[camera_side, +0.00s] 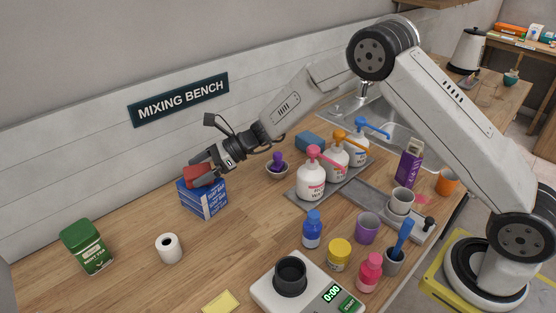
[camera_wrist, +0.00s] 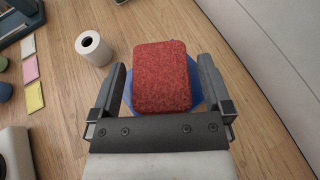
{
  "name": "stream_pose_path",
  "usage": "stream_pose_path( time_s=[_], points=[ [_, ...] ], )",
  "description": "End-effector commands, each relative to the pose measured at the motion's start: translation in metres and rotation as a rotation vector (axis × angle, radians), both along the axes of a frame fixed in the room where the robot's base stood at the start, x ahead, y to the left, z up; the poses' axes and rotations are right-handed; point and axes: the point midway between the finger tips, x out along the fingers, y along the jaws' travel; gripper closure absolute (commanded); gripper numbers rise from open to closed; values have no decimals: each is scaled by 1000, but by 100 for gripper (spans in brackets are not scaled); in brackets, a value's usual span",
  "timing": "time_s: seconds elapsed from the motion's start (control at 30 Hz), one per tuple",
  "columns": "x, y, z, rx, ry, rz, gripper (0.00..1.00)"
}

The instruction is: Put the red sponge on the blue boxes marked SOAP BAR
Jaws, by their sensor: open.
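The red sponge (camera_wrist: 161,76) lies on top of the blue boxes (camera_wrist: 203,100), which show only at its edges in the wrist view. In the side view the stacked blue SOAP BAR boxes (camera_side: 205,201) stand on the counter near the back wall, with the red sponge (camera_side: 197,177) on top, partly covered by my gripper. My gripper (camera_wrist: 162,78) is open, with one finger on each side of the sponge and a visible gap on both sides.
A white paper roll (camera_side: 170,248) and a green container (camera_side: 87,246) stand left of the boxes. Pump bottles (camera_side: 312,178) stand on a grey tray to the right. The counter front of the boxes is clear.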

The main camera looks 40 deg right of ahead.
Motion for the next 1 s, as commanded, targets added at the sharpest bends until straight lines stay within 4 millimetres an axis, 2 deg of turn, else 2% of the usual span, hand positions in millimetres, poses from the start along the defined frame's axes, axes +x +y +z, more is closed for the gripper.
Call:
stream_pose_path(
  time_s=[0.6,0.8,1.0],
  points=[
    [-31,-77,35,0,-2,-4,0],
    [-38,-93,42,0,-1,-2,0],
    [-41,-98,44,0,0,0,0]
  ],
)
